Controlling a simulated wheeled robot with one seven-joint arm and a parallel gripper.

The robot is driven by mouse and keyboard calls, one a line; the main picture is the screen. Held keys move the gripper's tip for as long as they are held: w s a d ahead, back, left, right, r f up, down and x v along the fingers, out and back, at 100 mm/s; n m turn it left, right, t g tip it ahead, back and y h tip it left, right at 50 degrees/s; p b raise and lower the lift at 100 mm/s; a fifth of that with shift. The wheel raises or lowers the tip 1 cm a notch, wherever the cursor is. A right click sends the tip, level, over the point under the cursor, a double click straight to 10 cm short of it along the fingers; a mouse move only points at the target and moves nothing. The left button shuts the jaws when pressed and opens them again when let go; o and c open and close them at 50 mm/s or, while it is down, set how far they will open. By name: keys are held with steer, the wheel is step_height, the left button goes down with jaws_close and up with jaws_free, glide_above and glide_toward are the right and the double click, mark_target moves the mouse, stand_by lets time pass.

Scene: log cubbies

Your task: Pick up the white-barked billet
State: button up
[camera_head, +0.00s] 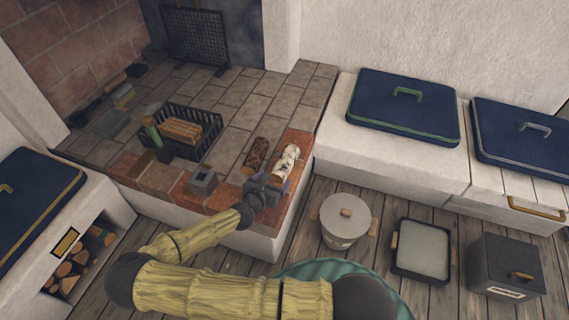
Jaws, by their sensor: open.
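The white-barked billet (288,160) lies on the brick hearth near its right front corner. It is pale with dark marks, and its near end is close to my gripper. My gripper (272,182) is open at the near end of the billet, low over the hearth's front edge. I cannot tell whether the fingers touch the billet or sit around it. A dark brown-barked billet (256,153) lies just left of the white one, with a small gap between them.
A black basket (212,133) holding split wood stands left on the hearth, with a green bottle-like object (152,131) at its side. A small grey box (202,181) sits at the front edge. A lidded bucket (345,220), tray (423,249) and dark box (506,266) stand on the floor right.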

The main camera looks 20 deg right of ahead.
mark_target(276, 178)
steer(key=b+x, duration=0.2)
steer(key=x, duration=0.1)
steer(key=shift+w+d+f, duration=0.15)
steer(key=shift+f, duration=0.1)
steer(key=shift+w+d+f, duration=0.1)
steer(key=shift+w+d, duration=0.25)
steer(key=shift+w, duration=0.15)
steer(key=c, duration=1.2)
step_height(276, 178, up, 10)
steer(key=p, duration=0.4)
steer(key=shift+p, duration=0.4)
steer(key=shift+s, duration=0.1)
